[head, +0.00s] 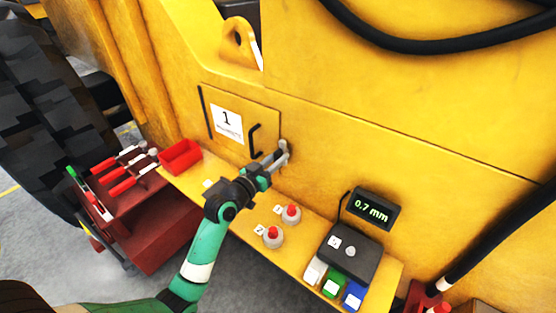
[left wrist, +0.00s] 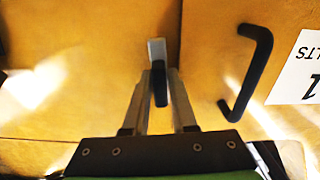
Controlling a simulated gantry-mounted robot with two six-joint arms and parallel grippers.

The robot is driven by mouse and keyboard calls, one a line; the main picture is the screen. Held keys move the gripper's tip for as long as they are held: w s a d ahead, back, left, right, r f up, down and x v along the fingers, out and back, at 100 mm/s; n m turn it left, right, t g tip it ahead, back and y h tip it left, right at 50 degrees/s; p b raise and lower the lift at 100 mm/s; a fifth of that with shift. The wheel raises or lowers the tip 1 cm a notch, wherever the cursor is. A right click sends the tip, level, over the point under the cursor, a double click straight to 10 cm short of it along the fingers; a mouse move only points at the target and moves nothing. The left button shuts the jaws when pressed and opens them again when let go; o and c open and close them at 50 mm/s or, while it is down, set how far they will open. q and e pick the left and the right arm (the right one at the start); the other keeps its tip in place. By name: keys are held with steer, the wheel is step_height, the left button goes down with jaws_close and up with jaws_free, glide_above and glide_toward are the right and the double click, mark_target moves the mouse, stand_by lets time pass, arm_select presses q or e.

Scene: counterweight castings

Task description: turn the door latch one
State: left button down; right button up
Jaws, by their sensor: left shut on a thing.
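The yellow door (head: 238,122) carries a white label with a 1 and a black pull handle (head: 253,142). It is shut, flush with the yellow machine side. The small grey latch (head: 284,146) sits just right of the door's edge. My left gripper (head: 274,159) is at the latch, its fingers shut on it. In the left wrist view the gripper (left wrist: 159,92) has its two fingers on either side of the latch's dark part, and the latch's grey end (left wrist: 157,48) sticks out beyond them. The black handle (left wrist: 247,72) stands clear of the fingers. My right gripper is not in view.
A yellow ledge below the door holds a red tray (head: 181,157), two red-topped knobs (head: 273,235) (head: 291,213) and a dark box (head: 350,250) by a display reading 0.7 mm (head: 372,208). A red tool cart (head: 130,215) stands at left. A black hose crosses the upper right.

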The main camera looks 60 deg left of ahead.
arm_select(q)
steer(key=shift+m, duration=0.6)
steer(key=c, duration=0.8)
jaws_free()
steer(key=p+v, duration=0.1)
steer(key=v, duration=1)
steer(key=shift+s+d, duration=0.15)
steer(key=shift+s, duration=0.15)
